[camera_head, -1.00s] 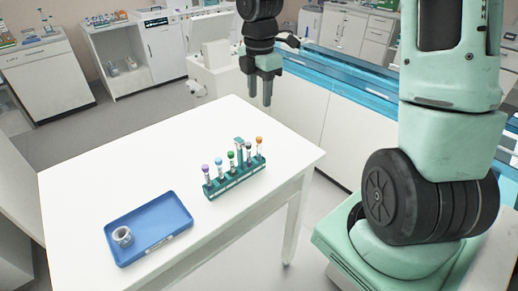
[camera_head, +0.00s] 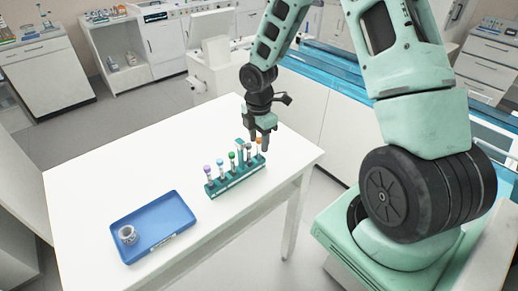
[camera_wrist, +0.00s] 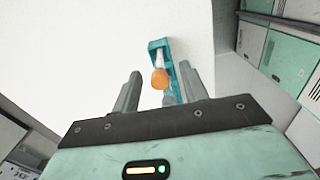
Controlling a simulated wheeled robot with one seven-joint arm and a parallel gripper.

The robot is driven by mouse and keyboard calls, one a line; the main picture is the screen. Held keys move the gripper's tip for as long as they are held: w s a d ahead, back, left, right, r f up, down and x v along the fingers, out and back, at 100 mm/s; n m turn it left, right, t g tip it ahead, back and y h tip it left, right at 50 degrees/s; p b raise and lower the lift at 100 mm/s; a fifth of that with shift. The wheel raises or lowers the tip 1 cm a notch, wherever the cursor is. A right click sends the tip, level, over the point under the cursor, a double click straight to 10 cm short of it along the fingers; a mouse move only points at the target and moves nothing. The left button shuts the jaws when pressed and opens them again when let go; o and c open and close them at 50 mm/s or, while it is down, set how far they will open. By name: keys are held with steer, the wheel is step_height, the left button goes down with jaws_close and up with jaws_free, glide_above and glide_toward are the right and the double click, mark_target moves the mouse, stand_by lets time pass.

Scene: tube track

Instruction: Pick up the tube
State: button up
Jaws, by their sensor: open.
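A teal rack (camera_head: 237,180) stands on the white table and holds several upright tubes in a row. Their caps are purple (camera_head: 207,169), blue (camera_head: 220,162), green (camera_head: 232,155), dark and orange. The orange-capped tube (camera_wrist: 160,78) is at the right end of the row. My gripper (camera_head: 258,145) points down over that end, its fingers close to the orange cap. In the wrist view my gripper (camera_wrist: 160,72) is open, with the orange cap between its fingers and no visible contact. The lower part of that tube is hidden.
The table's right edge is near the rack. The table's left and back areas are clear.

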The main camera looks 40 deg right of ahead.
steer(key=shift+f, duration=1.05)
steer(key=c, duration=0.8)
steer(key=shift+r, duration=0.1)
steer(key=shift+c, duration=0.2)
step_height(320, 180, up, 10)
steer(key=shift+f+b, duration=0.1)
steer(key=shift+b, duration=0.6)
steer(key=shift+f, duration=0.1)
steer(key=shift+f+b, duration=2.85)
steer(key=shift+f, duration=1.8)
